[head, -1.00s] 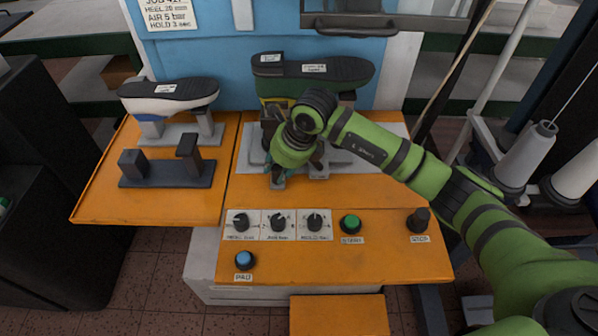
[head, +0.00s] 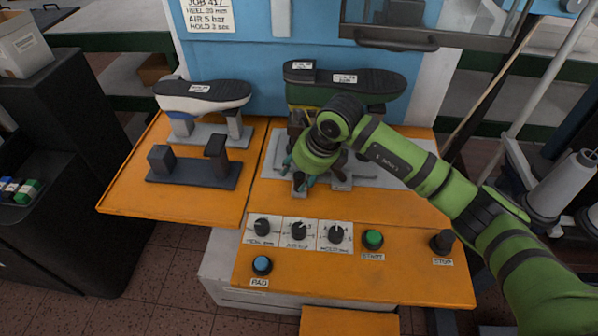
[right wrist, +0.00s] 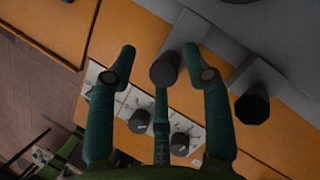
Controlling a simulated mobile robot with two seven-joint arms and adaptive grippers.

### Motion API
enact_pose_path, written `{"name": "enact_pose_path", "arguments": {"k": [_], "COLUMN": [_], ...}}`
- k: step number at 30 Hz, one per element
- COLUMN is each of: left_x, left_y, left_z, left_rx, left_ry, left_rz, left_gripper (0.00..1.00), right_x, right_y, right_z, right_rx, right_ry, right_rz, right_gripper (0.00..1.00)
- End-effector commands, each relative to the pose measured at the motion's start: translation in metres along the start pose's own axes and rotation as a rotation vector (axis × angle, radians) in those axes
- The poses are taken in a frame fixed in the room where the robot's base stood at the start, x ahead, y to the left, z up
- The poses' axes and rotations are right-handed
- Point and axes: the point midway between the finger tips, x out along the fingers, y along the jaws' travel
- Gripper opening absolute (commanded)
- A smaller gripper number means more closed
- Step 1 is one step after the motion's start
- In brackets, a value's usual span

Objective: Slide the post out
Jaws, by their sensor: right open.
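My right gripper (head: 302,172) reaches down over the front of the grey machine bed (head: 400,162), below the black-soled shoe with green sides (head: 345,82). Its teal fingers are spread open. In the right wrist view the gripper (right wrist: 161,72) has a dark, round-ended post (right wrist: 165,68) between its fingertips, with gaps visible at the sides. The post stands by a grey block (right wrist: 187,32). A second, darker round-ended post (right wrist: 252,106) is to the right, outside the fingers. In the head view my wrist and fingers hide much of these parts. My left gripper is not in view.
A white shoe (head: 203,95) sits on a stand at the left, behind a dark two-post fixture (head: 195,175). Dials (head: 299,231), a green start button (head: 373,239), a black stop button (head: 443,242) and a blue pad button (head: 262,265) are on the orange table (head: 410,285).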

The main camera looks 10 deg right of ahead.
Motion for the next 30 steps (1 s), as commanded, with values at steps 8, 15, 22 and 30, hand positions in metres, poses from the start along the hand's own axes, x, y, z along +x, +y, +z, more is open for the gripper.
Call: {"name": "enact_pose_path", "arguments": {"k": [8,15,22,30], "left_x": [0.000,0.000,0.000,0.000], "left_y": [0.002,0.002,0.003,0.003], "left_z": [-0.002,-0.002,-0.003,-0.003], "left_rx": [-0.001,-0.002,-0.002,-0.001], "left_ry": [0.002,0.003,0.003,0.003], "left_rz": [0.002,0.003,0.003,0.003], "left_gripper": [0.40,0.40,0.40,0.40], "right_x": [-0.045,-0.069,-0.071,-0.070], "right_y": [-0.002,-0.001,-0.001,-0.001], "right_z": [0.003,0.004,0.004,0.004], "right_rx": [-0.003,-0.002,-0.001,-0.001], "right_ry": [-0.006,-0.005,-0.004,-0.004], "right_rz": [-0.005,-0.003,-0.002,-0.002], "right_gripper": [0.50,0.50,0.50,0.50]}}
